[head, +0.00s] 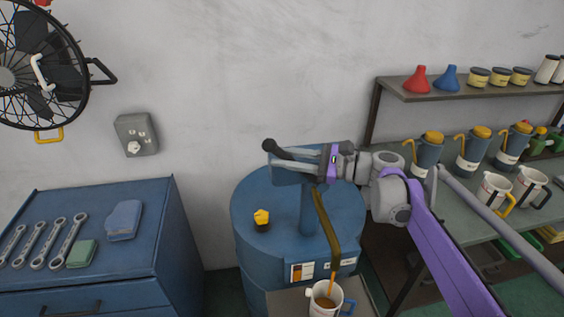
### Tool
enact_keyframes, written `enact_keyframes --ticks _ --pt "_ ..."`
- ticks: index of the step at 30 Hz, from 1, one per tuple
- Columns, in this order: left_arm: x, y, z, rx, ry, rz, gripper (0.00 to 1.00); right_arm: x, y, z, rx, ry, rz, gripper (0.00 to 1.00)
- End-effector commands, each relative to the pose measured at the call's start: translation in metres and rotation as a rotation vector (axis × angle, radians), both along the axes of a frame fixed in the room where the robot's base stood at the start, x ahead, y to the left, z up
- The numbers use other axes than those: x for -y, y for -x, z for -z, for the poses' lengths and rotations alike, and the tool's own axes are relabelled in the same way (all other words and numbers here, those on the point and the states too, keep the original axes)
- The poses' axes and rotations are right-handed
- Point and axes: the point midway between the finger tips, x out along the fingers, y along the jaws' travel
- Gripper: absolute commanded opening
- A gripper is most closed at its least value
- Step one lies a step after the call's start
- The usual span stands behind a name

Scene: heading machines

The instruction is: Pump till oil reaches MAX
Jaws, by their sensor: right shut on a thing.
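A hand pump (308,210) stands on top of a blue oil drum (250,235). Its lever ends in a black knob (268,145). My right gripper (300,160) comes in from the right and is shut on the pump handle, which it partly hides. A brown hose (326,232) hangs from the pump over the drum's front. A thin amber stream of oil (332,283) falls from it into a white mug (342,291). Brown oil shows inside the mug; I cannot make out a MAX mark. My left gripper is not in view.
A yellow-capped plug (262,219) sits on the drum. A blue cabinet (160,215) with wrenches stands left. A wall fan (40,70) hangs upper left. Shelves (470,92) with funnels, tins, oil jugs (427,153) and mugs stand right, behind my right arm.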

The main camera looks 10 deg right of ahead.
Motion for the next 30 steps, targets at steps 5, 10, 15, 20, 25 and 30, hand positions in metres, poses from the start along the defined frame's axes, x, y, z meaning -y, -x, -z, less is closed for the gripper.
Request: enact_keyframes --ticks 5,10,15,20,25,30 --pt "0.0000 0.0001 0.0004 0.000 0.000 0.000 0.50 0.0010 0.0000 -0.0006 0.000 -0.009 0.000 0.00" --pt "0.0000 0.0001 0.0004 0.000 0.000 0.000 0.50 0.0008 0.0001 -0.0006 0.000 -0.009 0.000 0.00" --pt "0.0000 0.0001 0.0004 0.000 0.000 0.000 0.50 0.0007 0.0002 -0.0005 0.000 -0.008 -0.001 0.38" --pt "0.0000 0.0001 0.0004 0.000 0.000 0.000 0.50 0.0007 0.0002 -0.0005 0.000 -0.008 -0.001 0.57" --pt "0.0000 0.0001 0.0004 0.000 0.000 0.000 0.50 0.0007 0.0002 -0.0005 0.000 -0.008 -0.001 0.57" --pt "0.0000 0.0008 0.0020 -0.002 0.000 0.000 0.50 0.0078 0.0033 -0.0003 -0.001 -0.008 0.001 0.57"
